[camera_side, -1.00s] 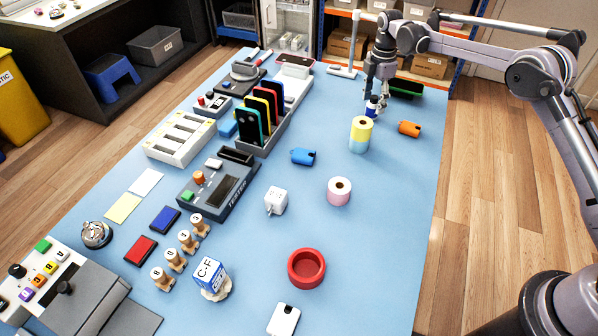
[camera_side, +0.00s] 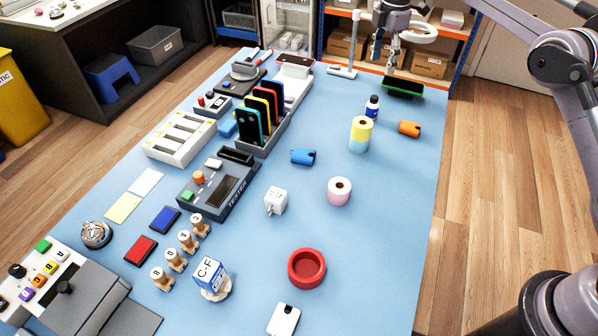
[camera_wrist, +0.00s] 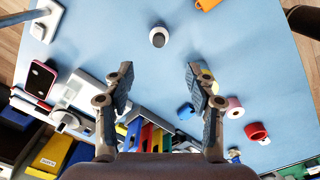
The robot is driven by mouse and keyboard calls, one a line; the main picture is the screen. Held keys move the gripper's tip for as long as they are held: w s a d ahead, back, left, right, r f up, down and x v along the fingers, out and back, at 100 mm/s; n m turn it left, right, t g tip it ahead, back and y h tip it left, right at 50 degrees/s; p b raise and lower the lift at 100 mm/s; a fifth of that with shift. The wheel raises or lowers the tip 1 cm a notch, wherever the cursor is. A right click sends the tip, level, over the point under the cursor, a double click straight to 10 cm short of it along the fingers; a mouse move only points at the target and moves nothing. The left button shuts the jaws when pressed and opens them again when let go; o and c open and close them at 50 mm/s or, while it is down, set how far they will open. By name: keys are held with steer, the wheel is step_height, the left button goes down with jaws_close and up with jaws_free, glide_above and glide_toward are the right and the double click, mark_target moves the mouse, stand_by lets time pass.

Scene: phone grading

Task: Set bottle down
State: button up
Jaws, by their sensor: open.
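The small bottle (camera_side: 372,108), dark blue and white, stands upright on the blue table near its far right end, just behind the yellow and light-blue rolls. In the wrist view a round white thing with a dark centre, likely the bottle seen from above (camera_wrist: 158,38), lies ahead of the fingertips. My gripper (camera_side: 391,66) is up above the far end of the table, apart from the bottle. In the wrist view my gripper (camera_wrist: 160,78) has its two fingers spread wide with nothing between them.
The yellow roll stack (camera_side: 361,135) stands close in front of the bottle. A rack of phones (camera_side: 262,118) stands to the left.

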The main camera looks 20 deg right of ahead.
steer(key=s+a+r+m+t, duration=0.1)
steer(key=s+r+m+t, duration=0.1)
steer(key=s+r+m, duration=0.45)
steer(key=s+r+m+t, duration=0.2)
steer(key=s+r+m, duration=0.15)
steer(key=s, duration=0.65)
steer(key=s+f+m+t, duration=0.1)
steer(key=s+f+m, duration=0.1)
steer(key=s, duration=0.4)
steer(key=s+f+m+t, duration=0.1)
steer(key=s+f+m, duration=0.2)
steer(key=s, duration=0.3)
steer(key=s+a+f+m+t, duration=0.1)
steer(key=s+f+m, duration=0.1)
steer(key=s+f, duration=0.2)
steer(key=s, duration=0.2)
steer(key=shift+s, duration=0.3)
